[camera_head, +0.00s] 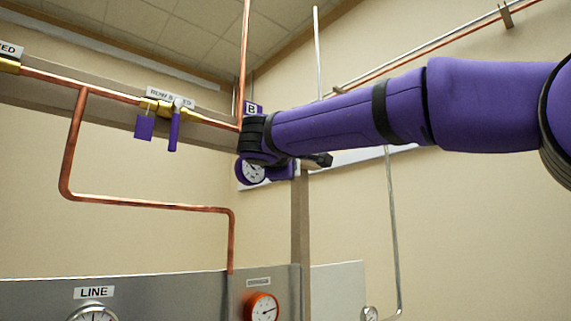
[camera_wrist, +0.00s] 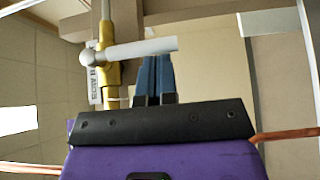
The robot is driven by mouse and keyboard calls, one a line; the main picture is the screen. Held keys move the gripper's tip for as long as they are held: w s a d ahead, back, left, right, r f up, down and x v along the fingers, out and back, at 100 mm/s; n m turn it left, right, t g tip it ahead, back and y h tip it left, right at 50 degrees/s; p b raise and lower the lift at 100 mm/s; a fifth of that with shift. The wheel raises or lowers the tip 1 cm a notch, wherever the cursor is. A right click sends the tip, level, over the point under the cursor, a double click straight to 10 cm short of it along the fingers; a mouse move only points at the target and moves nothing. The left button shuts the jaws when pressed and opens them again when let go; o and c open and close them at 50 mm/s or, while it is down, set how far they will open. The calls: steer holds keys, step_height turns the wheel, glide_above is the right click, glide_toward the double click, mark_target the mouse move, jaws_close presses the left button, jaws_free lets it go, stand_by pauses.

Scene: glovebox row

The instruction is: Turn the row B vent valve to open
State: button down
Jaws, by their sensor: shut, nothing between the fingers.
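In the wrist view, a brass valve (camera_wrist: 108,72) sits on a grey pipe, with a whitish lever (camera_wrist: 145,48) lying across that pipe. A label beside it (camera_wrist: 94,86) is turned sideways; it seems to start with "ROW B", but the rest is unclear. My gripper (camera_wrist: 160,57) has its blue fingers shut together and empty, right at the lever's lower edge near its free end. I cannot tell whether they touch it. In the head view my arm reaches across from the right; this valve cannot be made out there, and the fingers are not clear.
Another brass valve (camera_head: 163,105) with a purple handle and hanging purple tag (camera_head: 144,126) is on a copper pipe at upper left.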

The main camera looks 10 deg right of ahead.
stand_by(0.4)
steer(key=w+d+r+n+t, duration=0.3)
steer(key=w+d+n+t, duration=0.1)
steer(key=d, duration=0.5)
steer(key=shift+w+r+t, duration=0.4)
steer(key=shift+w+t, duration=0.2)
steer(key=shift+w, duration=0.2)
stand_by(0.6)
steer(key=shift+d+r, duration=0.1)
steer(key=shift+r, duration=0.05)
stand_by(0.5)
